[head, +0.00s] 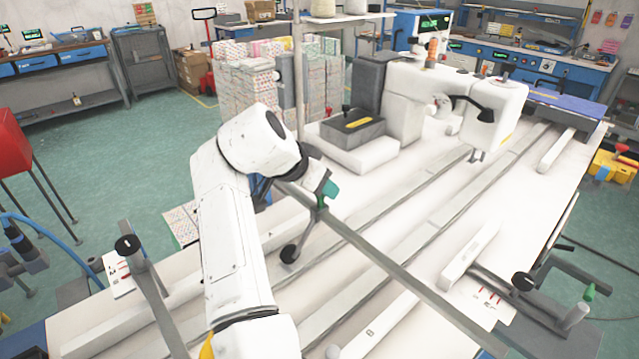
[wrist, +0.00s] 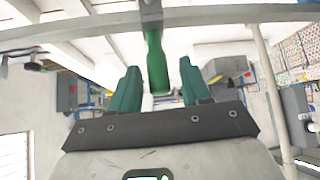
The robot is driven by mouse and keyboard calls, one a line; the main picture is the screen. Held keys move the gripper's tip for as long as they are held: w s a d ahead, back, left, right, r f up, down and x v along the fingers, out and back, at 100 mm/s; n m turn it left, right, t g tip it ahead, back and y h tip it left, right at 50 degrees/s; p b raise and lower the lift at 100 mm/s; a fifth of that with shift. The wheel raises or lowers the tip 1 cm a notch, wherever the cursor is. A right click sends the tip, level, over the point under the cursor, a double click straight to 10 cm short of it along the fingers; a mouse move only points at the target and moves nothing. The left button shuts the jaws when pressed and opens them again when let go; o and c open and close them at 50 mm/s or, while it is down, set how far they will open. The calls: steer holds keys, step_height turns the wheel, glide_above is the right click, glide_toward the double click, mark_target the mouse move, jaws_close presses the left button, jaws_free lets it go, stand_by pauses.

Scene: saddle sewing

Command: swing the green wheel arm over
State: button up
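My gripper (head: 327,187) is at the near left of the white sewing table, beside the long grey bar. In the wrist view its two teal fingers (wrist: 159,75) stand apart. A dark green handle (wrist: 157,62) hangs between them, with a visible gap on each side. In the head view a bit of green (head: 321,203) shows just below the fingers, on a thin grey arm that slants down to a black wheel (head: 290,253). My arm and fingers hide part of this wheel arm.
The grey bar (head: 420,285) crosses the table diagonally. The white sewing machine (head: 495,105) stands behind. A post with a black knob (head: 127,243) is at the left.

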steer(key=b+v, duration=0.1)
steer(key=v, duration=0.9)
steer(key=shift+r, duration=0.35)
steer(key=shift+s+a+r, duration=0.1)
steer(key=shift+s+a, duration=0.05)
steer(key=shift+a, duration=0.05)
